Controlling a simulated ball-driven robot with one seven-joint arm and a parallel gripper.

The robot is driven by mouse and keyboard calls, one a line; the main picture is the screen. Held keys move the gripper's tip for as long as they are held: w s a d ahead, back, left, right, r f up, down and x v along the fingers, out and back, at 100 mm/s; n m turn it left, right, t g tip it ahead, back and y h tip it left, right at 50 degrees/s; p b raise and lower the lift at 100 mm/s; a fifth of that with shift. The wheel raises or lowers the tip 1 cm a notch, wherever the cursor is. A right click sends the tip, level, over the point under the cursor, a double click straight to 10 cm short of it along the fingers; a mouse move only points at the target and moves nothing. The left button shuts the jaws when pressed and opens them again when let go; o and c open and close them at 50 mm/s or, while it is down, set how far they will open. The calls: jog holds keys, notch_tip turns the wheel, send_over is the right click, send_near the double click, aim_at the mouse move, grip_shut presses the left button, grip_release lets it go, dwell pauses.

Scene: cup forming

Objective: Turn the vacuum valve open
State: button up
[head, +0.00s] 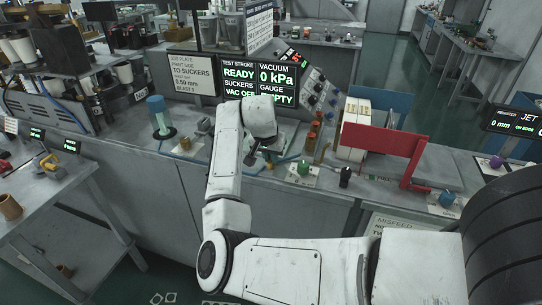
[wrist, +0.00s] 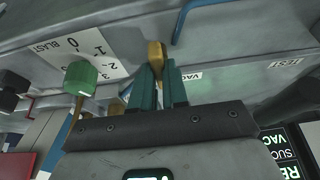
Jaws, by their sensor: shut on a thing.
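In the wrist view, a brass-coloured lever (wrist: 156,54) stands between the two teal fingers of my gripper (wrist: 159,76), which is shut on it. A white label reading VAC (wrist: 195,76) lies to its right, so the lever appears to be the vacuum valve's handle. The valve's lower part is hidden by the fingers. In the head view, my arm covers most of the gripper and the valve. The display (head: 260,76) there reads READY, VACUUM 0 kPa, VAC OFF and GAUGE EMPTY.
A green knob (wrist: 80,75) on a plate marked BLAST with numbers is left of the gripper in the wrist view; it also shows in the head view (head: 303,167). A black knob (head: 345,176) and a red frame (head: 383,142) stand further right. A blue-topped cylinder (head: 157,112) is left.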

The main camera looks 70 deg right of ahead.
grip_shut()
jog(key=shift+m, duration=0.3)
jog(key=m+g+b, duration=0.1)
jog(key=m, duration=0.2)
jog(key=shift+w+m+g, duration=0.15)
jog(key=shift+m+g, duration=0.15)
jog(key=shift+g, duration=0.1)
jog(key=m+g+b, duration=0.1)
jog(key=m, duration=0.1)
jog(key=m+y+b, duration=0.1)
jog(key=m, duration=0.2)
jog(key=shift+w+d+g, duration=0.1)
jog(key=shift+w+g, duration=0.05)
jog(key=shift+g, duration=0.25)
jog(key=m+y+b, duration=0.1)
jog(key=m, duration=0.1)
jog(key=m+g+b, duration=0.1)
jog(key=m, duration=0.1)
jog(key=shift+d+m+y+b, duration=0.1)
jog(key=shift+m+y+b, duration=0.25)
jog(key=shift+m+y, duration=0.05)
jog(key=shift+w+m+y+b, duration=0.1)
jog(key=shift+m+y+b, duration=0.45)
jog(key=shift+m, duration=1.35)
jog(key=shift+r, duration=0.1)
jog(key=o, duration=0.6)
grip_release()
